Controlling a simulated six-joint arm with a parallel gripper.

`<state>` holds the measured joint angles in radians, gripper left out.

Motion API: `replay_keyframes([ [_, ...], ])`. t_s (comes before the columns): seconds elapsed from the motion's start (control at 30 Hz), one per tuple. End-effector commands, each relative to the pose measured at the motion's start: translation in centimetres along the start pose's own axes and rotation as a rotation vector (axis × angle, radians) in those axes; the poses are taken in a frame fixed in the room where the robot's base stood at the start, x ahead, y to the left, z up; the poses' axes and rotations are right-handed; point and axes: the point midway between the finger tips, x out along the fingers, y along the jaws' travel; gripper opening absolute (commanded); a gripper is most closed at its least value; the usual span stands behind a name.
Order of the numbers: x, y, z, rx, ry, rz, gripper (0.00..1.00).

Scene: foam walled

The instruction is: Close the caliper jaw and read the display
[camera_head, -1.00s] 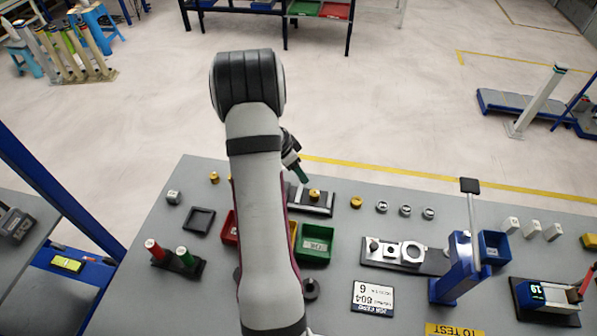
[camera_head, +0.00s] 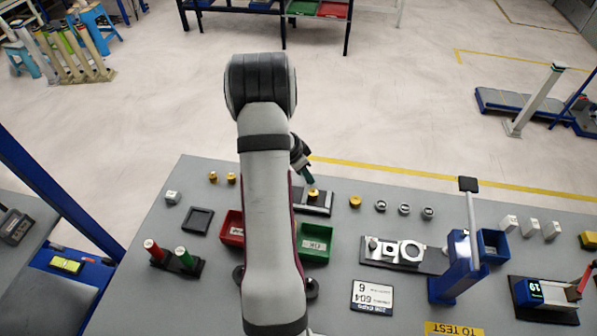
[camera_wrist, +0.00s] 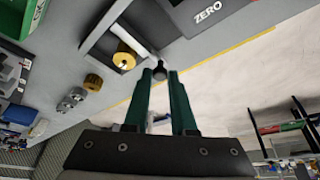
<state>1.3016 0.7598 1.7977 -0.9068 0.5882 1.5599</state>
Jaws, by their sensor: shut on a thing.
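A grey fixture (camera_head: 318,209), which looks like the caliper, lies near the far edge of the table, partly behind my arm in the head view. A brass cylinder (camera_head: 313,194) sits on it; the wrist view shows this cylinder (camera_wrist: 123,60) within a light frame. My gripper (camera_head: 308,176) has green fingers and is just beyond the cylinder. In the wrist view, its fingertips (camera_wrist: 160,76) are shut on a small dark knob (camera_wrist: 159,70) beside the frame. A dark panel marked ZERO (camera_wrist: 208,15) is close by. I cannot read any caliper display.
A green bin (camera_head: 316,243) and a red bin (camera_head: 232,228) stand near my arm. A brass ring (camera_head: 355,202) and several grey rings lie to the right. A blue stand (camera_head: 458,268) rises farther right, near a lit readout (camera_head: 533,290).

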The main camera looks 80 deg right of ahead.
Motion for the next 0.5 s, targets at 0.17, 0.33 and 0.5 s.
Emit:
replay_keyframes([
  [0.17,0.6,1.6,-1.5,0.002,0.001,-0.002,0.00],
  [0.33,0.6,1.7,-1.6,0.001,0.001,-0.002,0.00],
  [0.5,0.6,1.7,-1.6,0.001,0.001,-0.001,0.31],
])
